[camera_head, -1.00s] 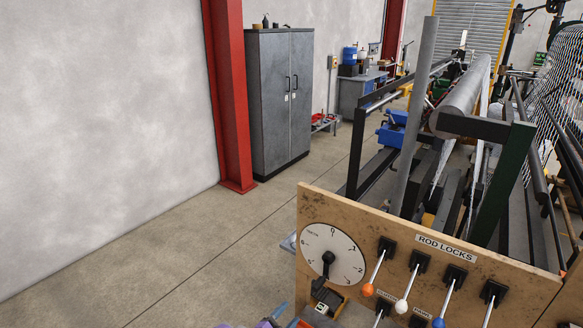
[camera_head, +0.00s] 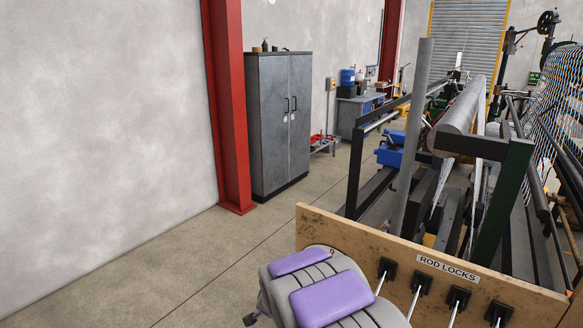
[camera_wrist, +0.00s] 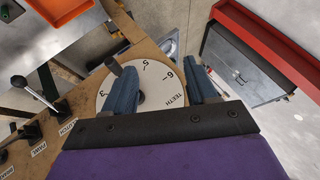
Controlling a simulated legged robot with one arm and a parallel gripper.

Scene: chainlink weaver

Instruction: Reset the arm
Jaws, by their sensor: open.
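My gripper (camera_wrist: 162,72) shows in the wrist view with its two blue-grey fingers spread apart and nothing held between them. Beyond the fingers is the white numbered dial (camera_wrist: 165,92) marked TEETH. A dark knob (camera_wrist: 114,66) shows beside the left finger; I cannot tell whether they touch. In the head view my grey arm with purple pads covers nearly all of the dial, leaving only its top edge (camera_head: 327,249). The gripper's fingers are hidden there.
The wooden panel (camera_head: 350,229) carries several rod-lock levers (camera_head: 418,285) right of my arm. Behind it stands the weaving machine with its long roller (camera_head: 462,105). A grey cabinet (camera_head: 279,120) and red column (camera_head: 228,110) stand by the wall. The floor at left (camera_head: 190,260) is clear.

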